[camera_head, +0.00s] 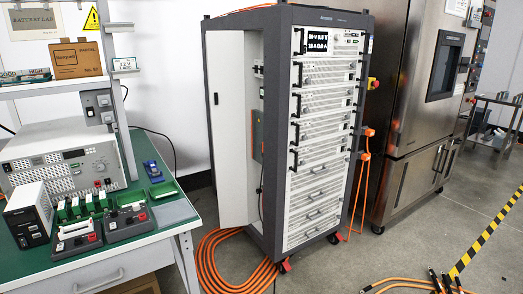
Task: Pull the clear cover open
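I cannot pick out a clear cover for certain in the head view. A tall grey equipment rack (273,120) stands in the middle, with several white front modules and black handles. A white narrow door panel (227,150) stands swung out at its left side, and part of the inside shows beside it. A steel climate chamber (412,110) stands to the right with a dark window (445,66) in its upper door; both of its doors look shut. Neither of my grippers is in view.
A green-topped workbench (170,212) with instruments and small boards fills the left. Orange cables (215,262) lie on the floor beside the rack, and more cables with black ends (440,284) lie at the lower right. A yellow-black floor stripe (490,232) runs along the right.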

